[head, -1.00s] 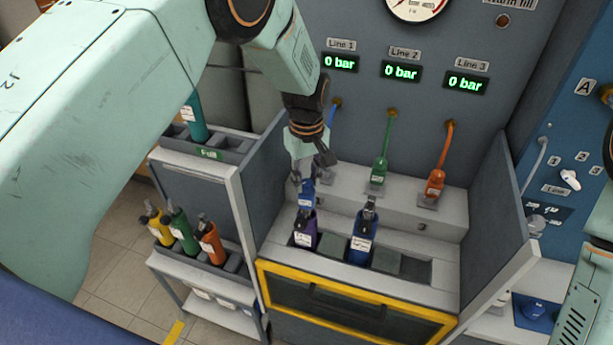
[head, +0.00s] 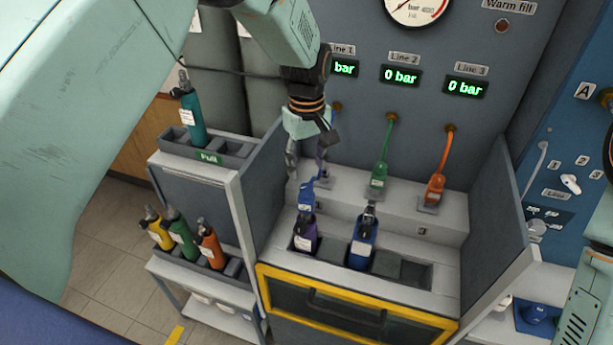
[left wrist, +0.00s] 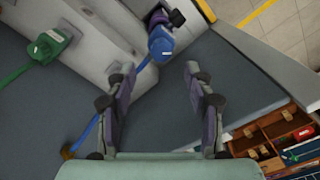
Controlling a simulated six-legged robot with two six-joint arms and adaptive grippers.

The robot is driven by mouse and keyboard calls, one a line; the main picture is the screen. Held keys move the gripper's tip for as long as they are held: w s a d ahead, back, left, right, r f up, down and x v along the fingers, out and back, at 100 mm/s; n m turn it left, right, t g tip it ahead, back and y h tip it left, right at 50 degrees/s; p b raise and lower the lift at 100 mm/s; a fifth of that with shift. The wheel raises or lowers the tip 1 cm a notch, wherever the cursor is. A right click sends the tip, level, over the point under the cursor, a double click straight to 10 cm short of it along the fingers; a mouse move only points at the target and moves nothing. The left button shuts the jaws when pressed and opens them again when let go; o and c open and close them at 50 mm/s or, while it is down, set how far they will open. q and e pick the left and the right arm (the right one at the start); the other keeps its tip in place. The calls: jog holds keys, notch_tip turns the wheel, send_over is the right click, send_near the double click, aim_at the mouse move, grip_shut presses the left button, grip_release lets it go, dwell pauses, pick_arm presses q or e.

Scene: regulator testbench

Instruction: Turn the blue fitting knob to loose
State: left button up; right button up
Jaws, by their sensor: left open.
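The blue fitting (head: 306,192) sits on top of the purple cylinder (head: 304,234) in the leftmost slot of the bench. A blue hose runs up from it to the wall at Line 1. The fitting also shows in the left wrist view (left wrist: 160,44), beyond the fingertips and between their lines. My left gripper (head: 306,170) is open and empty, pointing down just above and behind the fitting. Its two fingers (left wrist: 156,72) are apart in the left wrist view, with the hose passing by the left finger. The knob's setting is too small to read. My right gripper is not seen.
A blue cylinder (head: 362,240) stands in the slot to the right. Green (head: 378,175) and orange (head: 435,187) fittings hang on hoses behind. Grey side panels bound the bench. A rack with a teal cylinder (head: 192,115) is at left. All three displays read 0 bar.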

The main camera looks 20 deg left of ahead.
aim_at(307, 186)
pick_arm(q)
notch_tip(307, 186, up, 6)
jog(key=shift+r, duration=0.1)
dwell(0.4)
